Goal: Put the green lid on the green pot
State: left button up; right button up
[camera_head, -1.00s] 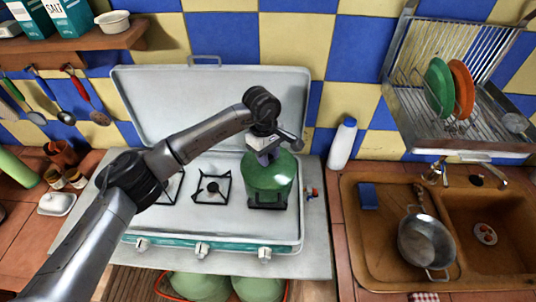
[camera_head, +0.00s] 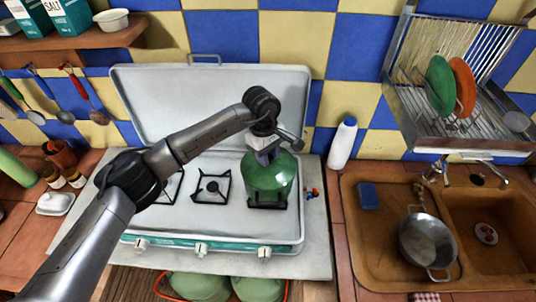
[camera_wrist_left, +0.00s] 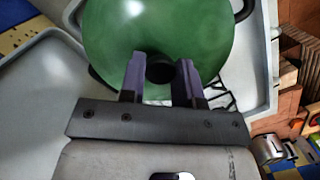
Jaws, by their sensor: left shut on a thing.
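The green lid (camera_head: 268,163) is a glossy dome over the green pot (camera_head: 270,192), on the right burner of the white camping stove (camera_head: 228,225). My left gripper (camera_head: 267,157) points down at the top of the lid. In the left wrist view, its purple fingers (camera_wrist_left: 161,78) are shut on the lid's black knob (camera_wrist_left: 160,69). The lid (camera_wrist_left: 150,28) there hides most of the pot, and dark pot handles show at its edges. Lid and pot look lined up. I cannot tell whether the rims fully touch. My right gripper is out of view.
The stove's raised cover (camera_head: 215,100) stands behind. A white bottle (camera_head: 342,143) is right of the stove. The brown sink (camera_head: 375,240) with a metal pan (camera_head: 428,242) lies further right.

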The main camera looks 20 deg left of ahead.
pick_arm(q)
jog(key=shift+f, duration=0.1)
dwell(0.7)
jog(key=shift+f+b, duration=0.15)
jog(key=shift+b, duration=0.3)
dwell(0.4)
dwell(0.7)
jog(key=shift+b, duration=0.35)
dwell(0.6)
jog(key=o, duration=1.1)
jog(key=shift+f, duration=0.1)
